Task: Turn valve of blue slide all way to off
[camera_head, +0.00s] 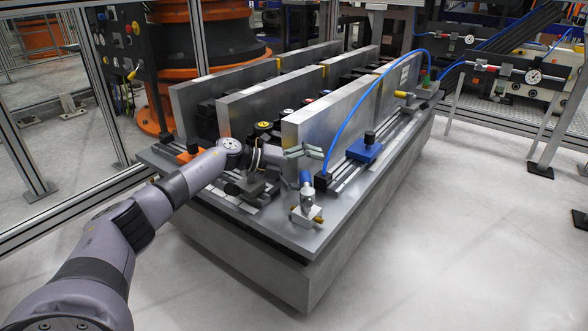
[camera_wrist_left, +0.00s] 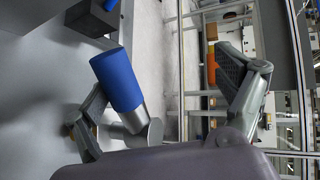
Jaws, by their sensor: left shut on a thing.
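The blue slide (camera_head: 365,150) sits on rails on the grey bench, right of the front metal plate. At the bench's front corner stands a small metal valve (camera_head: 307,208) with a blue handle (camera_head: 305,179) and a brass fitting. My left gripper (camera_head: 306,153) is just above and behind the valve. In the left wrist view the blue handle (camera_wrist_left: 117,80) with its metal stem is tilted between my fingers, against the left finger. My right gripper is out of view.
Upright metal plates (camera_head: 340,100) stand close beside my left gripper. A blue hose (camera_head: 355,105) arches from near the valve to the far end. An orange slide (camera_head: 188,153) lies left, near my arm. The floor to the right is clear.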

